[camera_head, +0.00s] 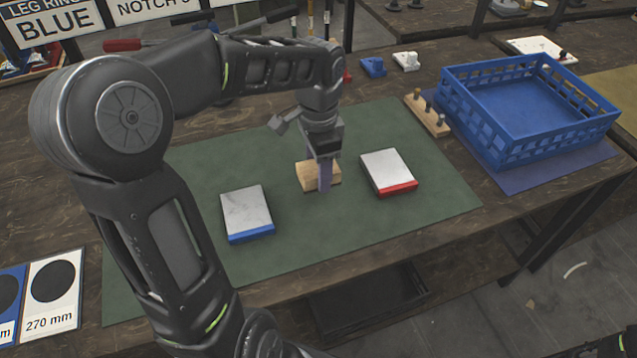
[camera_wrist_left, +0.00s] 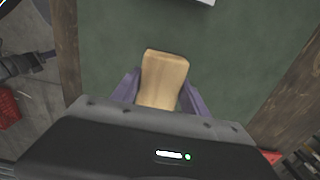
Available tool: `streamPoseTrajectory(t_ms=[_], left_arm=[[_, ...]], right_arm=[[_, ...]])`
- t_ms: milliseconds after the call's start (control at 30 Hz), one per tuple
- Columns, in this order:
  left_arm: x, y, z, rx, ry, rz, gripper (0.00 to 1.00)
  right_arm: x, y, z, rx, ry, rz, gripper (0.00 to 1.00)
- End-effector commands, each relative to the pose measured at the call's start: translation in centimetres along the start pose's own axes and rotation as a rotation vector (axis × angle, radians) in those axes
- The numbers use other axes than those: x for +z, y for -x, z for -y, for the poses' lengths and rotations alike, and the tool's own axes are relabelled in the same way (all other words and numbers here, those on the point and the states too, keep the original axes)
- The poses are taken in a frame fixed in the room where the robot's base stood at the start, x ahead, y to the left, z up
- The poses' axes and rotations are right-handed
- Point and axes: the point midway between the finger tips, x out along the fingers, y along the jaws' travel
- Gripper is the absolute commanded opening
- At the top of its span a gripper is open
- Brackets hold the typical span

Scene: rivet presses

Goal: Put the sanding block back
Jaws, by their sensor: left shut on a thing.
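The sanding block (camera_head: 311,175) is a light wooden block on the green mat (camera_head: 420,205). It lies between a grey-white plate with a blue front edge (camera_head: 247,212) and one with a red front edge (camera_head: 389,172). My left gripper (camera_head: 324,184) points down at the block, and its fingers are closed on it. In the left wrist view the block (camera_wrist_left: 163,80) sits between the two purple fingers of the gripper (camera_wrist_left: 163,95). I cannot tell whether the block touches the mat. My right gripper is not in view.
A blue crate (camera_head: 478,107) stands on a blue mat at the right. A wooden peg holder (camera_head: 430,116) is beside it. Small blue (camera_head: 374,66) and white (camera_head: 406,61) parts lie behind the green mat. A 270 mm card (camera_head: 52,296) is at the left. The mat's front right is clear.

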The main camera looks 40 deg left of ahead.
Motion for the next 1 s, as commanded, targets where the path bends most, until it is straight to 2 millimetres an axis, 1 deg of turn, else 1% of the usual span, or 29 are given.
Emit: streamPoseTrajectory(t_ms=[200, 300, 367, 600, 733, 767, 1000], left_arm=[[0.1, -3.3, -0.1, 0.004, -0.001, 0.003, 0.08], [0.1, -4.5, -0.1, 0.002, -0.001, 0.002, 0.08], [0.0, -4.7, -0.1, 0.002, -0.001, 0.001, 0.08], [0.0, -4.7, 0.0, 0.001, 0.000, 0.000, 0.08], [0.0, -5.2, 0.0, 0.001, 0.000, 0.001, 0.08], [0.0, -5.1, 0.0, 0.001, 0.000, 0.001, 0.54], [0.0, -5.0, 0.0, 0.001, 0.000, 0.001, 0.73]], right_arm=[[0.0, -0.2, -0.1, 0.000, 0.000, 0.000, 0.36], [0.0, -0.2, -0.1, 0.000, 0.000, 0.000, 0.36], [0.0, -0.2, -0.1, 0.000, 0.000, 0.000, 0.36], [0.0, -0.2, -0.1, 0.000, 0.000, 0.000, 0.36], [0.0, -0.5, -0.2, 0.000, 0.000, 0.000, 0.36], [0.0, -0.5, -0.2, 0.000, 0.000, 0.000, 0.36], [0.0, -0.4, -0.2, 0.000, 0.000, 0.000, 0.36]])
